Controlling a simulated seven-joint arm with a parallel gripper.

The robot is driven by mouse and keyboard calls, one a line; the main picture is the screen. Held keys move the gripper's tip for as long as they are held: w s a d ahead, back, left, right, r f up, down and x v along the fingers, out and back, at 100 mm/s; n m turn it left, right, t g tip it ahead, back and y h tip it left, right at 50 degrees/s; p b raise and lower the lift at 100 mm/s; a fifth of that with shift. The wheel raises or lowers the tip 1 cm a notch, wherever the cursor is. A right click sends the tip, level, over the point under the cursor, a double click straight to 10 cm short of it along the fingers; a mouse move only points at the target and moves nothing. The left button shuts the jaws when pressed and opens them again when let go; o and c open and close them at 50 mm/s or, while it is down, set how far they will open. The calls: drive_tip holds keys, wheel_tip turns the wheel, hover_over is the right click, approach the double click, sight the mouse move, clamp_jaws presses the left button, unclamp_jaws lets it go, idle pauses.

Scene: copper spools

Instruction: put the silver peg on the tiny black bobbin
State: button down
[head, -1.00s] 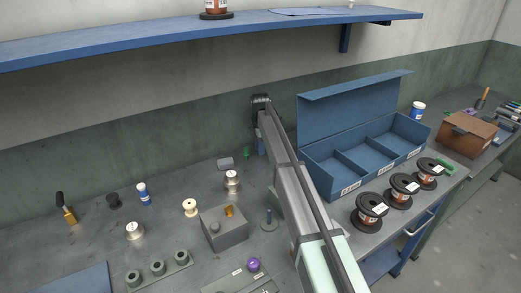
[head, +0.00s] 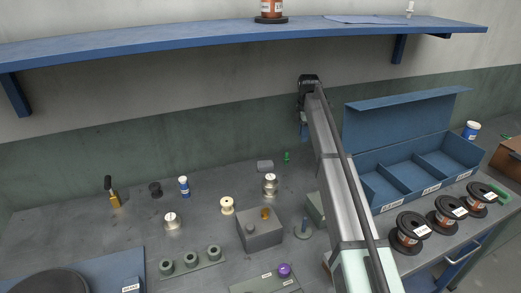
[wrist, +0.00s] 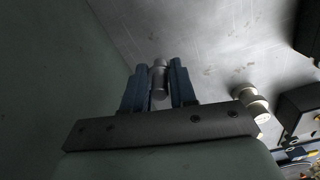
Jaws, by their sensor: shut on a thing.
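My gripper (head: 304,132) is raised in front of the back wall in the head view, fingers pointing down. In the wrist view, its two blue fingers (wrist: 160,76) are shut on the silver peg (wrist: 160,80), a small grey cylinder. I cannot make out the peg in the head view. The tiny black bobbin (head: 155,189) stands on the bench at the left, well away from my gripper. I cannot identify it in the wrist view.
A blue-labelled bottle (head: 184,186) and a brass-coloured tool (head: 112,192) flank the bobbin. Silver spools (head: 172,221) (head: 270,184), a cream spool (head: 228,205) and a grey block (head: 259,232) stand nearby. The blue shelf (head: 180,43) overhangs behind. A blue compartment box (head: 425,178) is at right.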

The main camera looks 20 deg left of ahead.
drive_tip(key=shift+r, duration=0.25)
drive_tip(key=s+d+r+m, duration=0.1)
drive_tip(key=s+d+m, duration=0.2)
drive_tip(key=s, duration=0.4)
drive_tip(key=s+d+r+m, duration=0.2)
drive_tip(key=s+d, duration=0.1)
drive_tip(key=s, duration=0.4)
drive_tip(key=s+d+r+m, duration=0.1)
drive_tip(key=s+d+m, duration=0.3)
drive_tip(key=d, duration=0.7)
drive_tip(key=s+d+m, duration=0.1)
drive_tip(key=d+m, duration=0.6)
drive_tip(key=d, duration=0.5)
drive_tip(key=s+d+r+m, duration=0.1)
drive_tip(key=s+d+m, duration=0.3)
drive_tip(key=d, duration=0.7)
drive_tip(key=n, duration=2.7)
hover_over(154, 186)
drive_tip(key=shift+n, duration=0.4)
drive_tip(key=shift+f, duration=5.1)
